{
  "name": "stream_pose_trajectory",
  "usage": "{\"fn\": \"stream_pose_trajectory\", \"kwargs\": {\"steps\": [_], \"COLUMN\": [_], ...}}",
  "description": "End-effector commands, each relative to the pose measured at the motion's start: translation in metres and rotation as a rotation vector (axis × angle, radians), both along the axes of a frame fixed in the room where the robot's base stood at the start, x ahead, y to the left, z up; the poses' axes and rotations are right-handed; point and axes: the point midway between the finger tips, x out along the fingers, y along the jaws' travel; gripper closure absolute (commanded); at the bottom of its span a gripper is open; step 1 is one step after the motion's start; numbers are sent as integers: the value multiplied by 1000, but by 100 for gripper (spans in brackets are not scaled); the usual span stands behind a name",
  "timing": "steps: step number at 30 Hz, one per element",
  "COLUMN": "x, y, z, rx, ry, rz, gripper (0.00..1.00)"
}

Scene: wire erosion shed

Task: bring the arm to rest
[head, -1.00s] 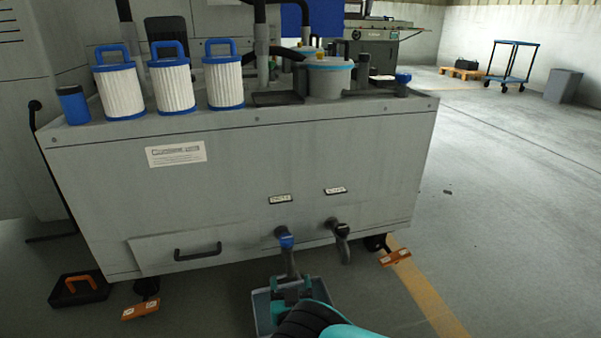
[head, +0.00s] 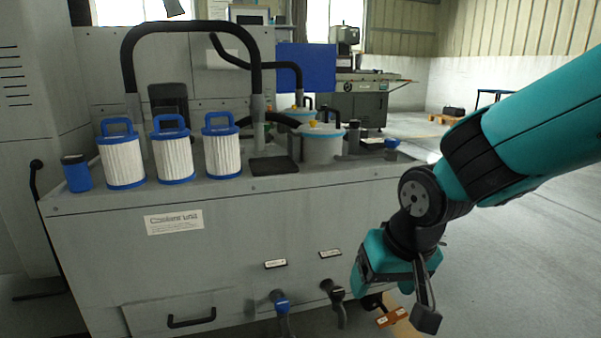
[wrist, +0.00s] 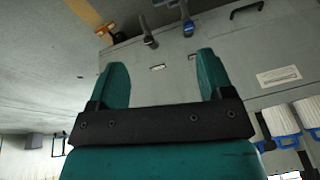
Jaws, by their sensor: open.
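My arm comes in from the right of the head view as a teal link (head: 545,125) with black joints, bent down at the elbow. My gripper (wrist: 162,62) shows in the wrist view with its two teal fingers wide apart and nothing between them. In the head view my gripper (head: 368,272) hangs in front of the right end of the grey coolant unit (head: 110,265), apart from the taps. Its fingertips are hard to make out there.
A blue-handled tap (head: 281,304) and a black tap (head: 336,293) stick out low from the unit's front. Several white filters (head: 122,160) and a lidded grey pot (head: 322,145) stand on top. Open floor (head: 520,250) lies to the right.

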Motion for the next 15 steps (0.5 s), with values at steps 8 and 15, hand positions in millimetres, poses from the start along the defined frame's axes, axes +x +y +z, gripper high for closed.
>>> {"fn": "stream_pose_trajectory", "kwargs": {"steps": [8, 15], "x": [-117, -170], "y": [-18, -24], "z": [59, 102], "rx": [100, 133], "ry": [104, 132], "rz": [331, 505], "gripper": [26, 26]}}
